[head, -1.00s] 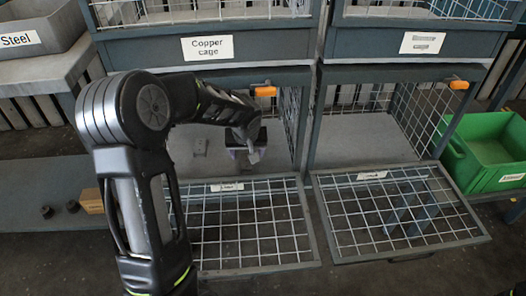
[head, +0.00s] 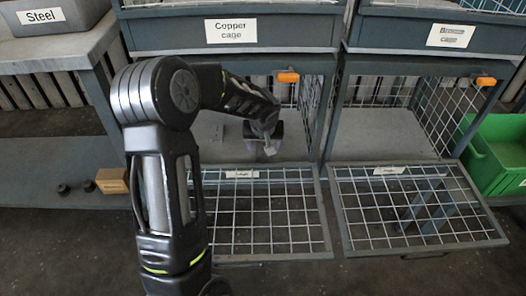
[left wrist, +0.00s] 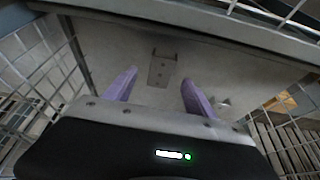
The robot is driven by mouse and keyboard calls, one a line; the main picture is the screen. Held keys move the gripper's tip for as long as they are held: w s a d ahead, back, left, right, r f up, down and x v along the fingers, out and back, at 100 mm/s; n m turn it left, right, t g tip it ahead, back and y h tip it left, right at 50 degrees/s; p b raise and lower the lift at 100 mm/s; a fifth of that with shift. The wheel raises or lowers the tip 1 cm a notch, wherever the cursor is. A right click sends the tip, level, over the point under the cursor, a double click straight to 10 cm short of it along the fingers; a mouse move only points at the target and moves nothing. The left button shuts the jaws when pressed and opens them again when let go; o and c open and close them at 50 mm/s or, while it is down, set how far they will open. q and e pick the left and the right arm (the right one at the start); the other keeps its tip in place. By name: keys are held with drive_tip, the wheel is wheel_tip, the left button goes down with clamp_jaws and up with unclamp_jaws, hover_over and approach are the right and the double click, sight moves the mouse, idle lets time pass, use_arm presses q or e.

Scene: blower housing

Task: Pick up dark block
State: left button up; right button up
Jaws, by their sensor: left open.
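A small grey-dark block (left wrist: 162,70) with a notched end lies on the floor of the open cage in the left wrist view. In the head view the left gripper (head: 263,147) hangs inside the cage opening, above the lowered mesh door. My right gripper is not seen.
The lowered mesh door (head: 262,212) lies in front of the cage under a "Copper cage" label (head: 230,31). Mesh walls and a frame bound the opening. A second open cage (head: 385,132) and a green bin (head: 497,155) are to the right. A tan box (head: 112,181) sits on the left shelf.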

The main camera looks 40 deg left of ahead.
sight(263, 152)
use_arm(q)
drive_tip(key=b+x, duration=0.1)
drive_tip(key=x, duration=0.3)
drive_tip(key=shift+s+f, duration=0.1)
drive_tip(key=shift+f, duration=0.25)
drive_tip(key=shift+c, duration=0.5)
clamp_jaws()
